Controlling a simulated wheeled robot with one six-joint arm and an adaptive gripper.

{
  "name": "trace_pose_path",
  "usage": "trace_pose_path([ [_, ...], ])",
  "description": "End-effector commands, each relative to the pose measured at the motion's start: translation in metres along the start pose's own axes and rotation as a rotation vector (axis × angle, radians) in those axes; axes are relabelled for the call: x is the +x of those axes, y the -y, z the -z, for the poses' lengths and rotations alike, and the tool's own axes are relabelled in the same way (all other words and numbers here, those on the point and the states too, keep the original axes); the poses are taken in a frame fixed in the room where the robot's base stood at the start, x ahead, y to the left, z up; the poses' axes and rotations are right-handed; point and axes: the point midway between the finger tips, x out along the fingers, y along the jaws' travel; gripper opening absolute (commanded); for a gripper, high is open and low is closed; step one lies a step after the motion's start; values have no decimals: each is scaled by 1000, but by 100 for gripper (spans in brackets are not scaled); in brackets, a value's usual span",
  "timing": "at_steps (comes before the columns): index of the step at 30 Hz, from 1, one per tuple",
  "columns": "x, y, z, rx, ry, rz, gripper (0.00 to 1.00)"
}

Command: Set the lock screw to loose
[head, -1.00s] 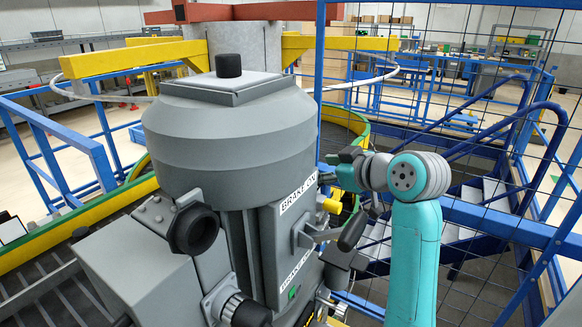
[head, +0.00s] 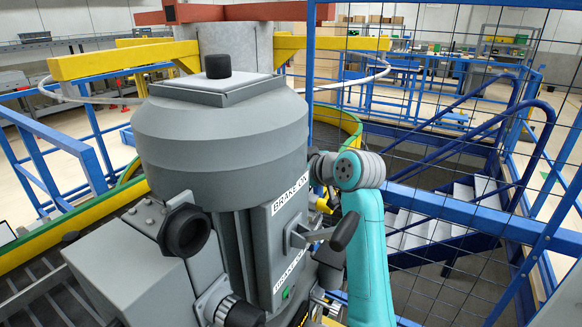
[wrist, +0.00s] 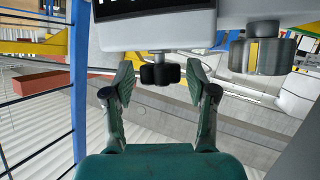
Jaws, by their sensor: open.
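The lock screw seems to be the small black knob (wrist: 160,74) on a short metal stem under a grey housing in the wrist view. My gripper (wrist: 158,84) is open, its two fingers apart on either side of this knob, with gaps visible on both sides. In the head view my gripper is at the right side of the large grey motor unit (head: 220,130), partly hidden behind it. I cannot make out the knob in the head view. No marking of loose or tight is readable.
A brake lever (head: 345,231) with a dark grip sticks out below my wrist. A yellow knob (head: 323,205) sits near the gripper; a larger grey and yellow knob (wrist: 257,55) is right of the fingers. Blue mesh fencing (head: 440,150) stands behind the arm.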

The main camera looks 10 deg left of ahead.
Motion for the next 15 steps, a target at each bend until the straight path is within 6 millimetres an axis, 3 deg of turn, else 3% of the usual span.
trace_pose_path([
  [1,0,0,0,0,0,0,57],
  [8,0,0,0,0,0,1,0],
  [15,0,0,0,-3,0,10,0],
])
